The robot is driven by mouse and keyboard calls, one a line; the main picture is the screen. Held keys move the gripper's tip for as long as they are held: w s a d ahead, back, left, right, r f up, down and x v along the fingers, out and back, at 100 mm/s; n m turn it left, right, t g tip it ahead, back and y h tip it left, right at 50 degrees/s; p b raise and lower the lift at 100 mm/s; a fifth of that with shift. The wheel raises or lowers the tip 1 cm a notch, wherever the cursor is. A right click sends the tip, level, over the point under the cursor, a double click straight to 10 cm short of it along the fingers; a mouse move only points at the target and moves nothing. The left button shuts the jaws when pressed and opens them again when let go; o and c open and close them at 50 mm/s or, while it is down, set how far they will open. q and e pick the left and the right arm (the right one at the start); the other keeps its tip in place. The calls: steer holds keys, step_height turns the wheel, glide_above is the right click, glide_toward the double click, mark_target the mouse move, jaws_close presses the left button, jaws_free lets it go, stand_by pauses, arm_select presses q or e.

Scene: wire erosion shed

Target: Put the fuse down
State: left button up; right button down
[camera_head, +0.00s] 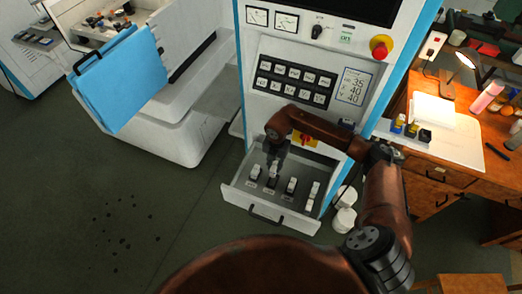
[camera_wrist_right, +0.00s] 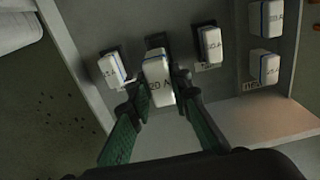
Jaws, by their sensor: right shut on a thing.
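My right gripper (camera_head: 274,161) reaches down into the open drawer-like tray (camera_head: 268,214) of the white and blue cabinet. In the right wrist view its two fingers (camera_wrist_right: 158,92) are shut on the sides of a white fuse marked 20 A (camera_wrist_right: 158,72). This fuse looks larger than its neighbours, with a black socket just behind it; whether it is seated or slightly raised I cannot tell. A white fuse (camera_wrist_right: 112,68) stands to its left and another (camera_wrist_right: 210,44) to its right, both at black sockets. My left gripper is not in view.
Two more fuses (camera_wrist_right: 265,67) sit at the tray's right side. The cabinet's control panel (camera_head: 295,80) rises behind the tray. A wooden desk (camera_head: 440,170) stands right, with small block-like items (camera_head: 412,129) on a white surface. White round containers (camera_head: 344,217) stand beside the tray.

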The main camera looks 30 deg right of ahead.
steer(key=shift+r, duration=0.4)
steer(key=shift+a+r+n, duration=0.3)
steer(key=shift+n, duration=0.4)
steer(key=s+a+r+m, duration=0.5)
steer(key=r+m, duration=0.2)
steer(key=m, duration=0.6)
steer(key=s+a+r+m, duration=0.4)
steer(key=r+m, duration=0.3)
steer(key=m, duration=0.7)
steer(key=shift+s+a+r, duration=0.35)
steer(key=shift+a, duration=0.4)
